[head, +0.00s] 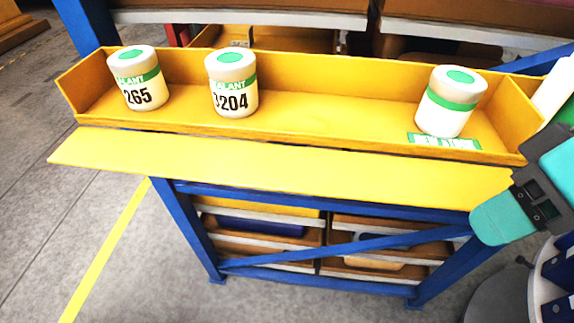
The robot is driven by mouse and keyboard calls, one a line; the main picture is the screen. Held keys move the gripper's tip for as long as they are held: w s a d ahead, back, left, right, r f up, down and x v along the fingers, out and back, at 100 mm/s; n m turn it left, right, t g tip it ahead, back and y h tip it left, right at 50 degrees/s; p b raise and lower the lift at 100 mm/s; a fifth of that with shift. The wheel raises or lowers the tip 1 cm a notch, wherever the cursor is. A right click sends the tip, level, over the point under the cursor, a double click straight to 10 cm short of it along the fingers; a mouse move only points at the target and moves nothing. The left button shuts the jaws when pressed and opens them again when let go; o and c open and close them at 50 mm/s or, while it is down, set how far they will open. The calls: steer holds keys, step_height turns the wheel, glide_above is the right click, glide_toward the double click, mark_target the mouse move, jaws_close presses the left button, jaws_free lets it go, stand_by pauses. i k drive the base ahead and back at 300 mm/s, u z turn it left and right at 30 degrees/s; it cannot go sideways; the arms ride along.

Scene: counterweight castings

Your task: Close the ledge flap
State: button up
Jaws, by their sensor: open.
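The ledge is a long yellow tray (300,125) on a blue frame, with a raised back wall and end walls. The ledge flap (280,165) is a flat yellow panel along the tray's front edge. It lies folded outward, so the tray's front side is open.
A green-and-white label (443,141) is by the right jar. Shelves with bins are below. Grey floor (60,230) is clear at left.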

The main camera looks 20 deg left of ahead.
mark_target(264, 167)
steer(key=k, duration=0.85)
steer(key=u, duration=0.8)
steer(key=i, duration=0.5)
steer(key=z, duration=0.05)
